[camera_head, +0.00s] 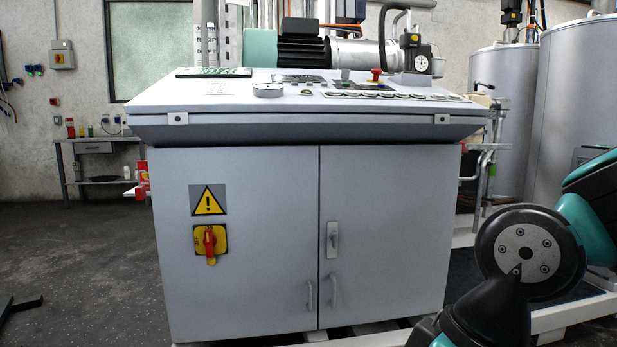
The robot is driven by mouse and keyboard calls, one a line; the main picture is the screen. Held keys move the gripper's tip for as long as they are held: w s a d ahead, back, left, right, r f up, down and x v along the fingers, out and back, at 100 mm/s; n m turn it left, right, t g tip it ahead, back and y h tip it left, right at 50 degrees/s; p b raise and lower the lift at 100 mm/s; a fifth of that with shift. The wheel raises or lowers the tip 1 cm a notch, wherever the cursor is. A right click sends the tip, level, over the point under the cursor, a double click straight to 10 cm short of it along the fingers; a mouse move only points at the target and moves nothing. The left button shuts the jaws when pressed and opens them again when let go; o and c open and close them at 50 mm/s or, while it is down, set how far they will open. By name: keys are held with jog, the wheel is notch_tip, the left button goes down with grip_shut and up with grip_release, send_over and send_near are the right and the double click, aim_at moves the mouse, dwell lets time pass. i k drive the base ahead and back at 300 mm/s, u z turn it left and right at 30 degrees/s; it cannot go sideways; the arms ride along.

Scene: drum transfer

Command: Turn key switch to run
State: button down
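The grey control cabinet (236,250) stands in front of me, with a sloped console panel (225,95) on top. I cannot clearly make out the key switch; small controls on the console are too small to identify. A red rotary handle on a yellow plate (210,240) is on the left door, with the handle pointing down, below a yellow warning triangle (208,200). A red mushroom button (376,75) stands at the back of the console. My arm's teal and black links are at the lower right, apart from the cabinet. My gripper is not in view.
A round gauge (268,90) and a row of round controls (380,95) sit on the console. A motor (302,48) and a pressure gauge (421,63) are behind it. Large grey tanks (500,100) stand at the right. Floor at the left is mostly clear.

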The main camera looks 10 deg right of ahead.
aim_at(344, 73)
jog(key=u, duration=0.75)
jog(key=i, duration=0.95)
jog(key=z, duration=0.05)
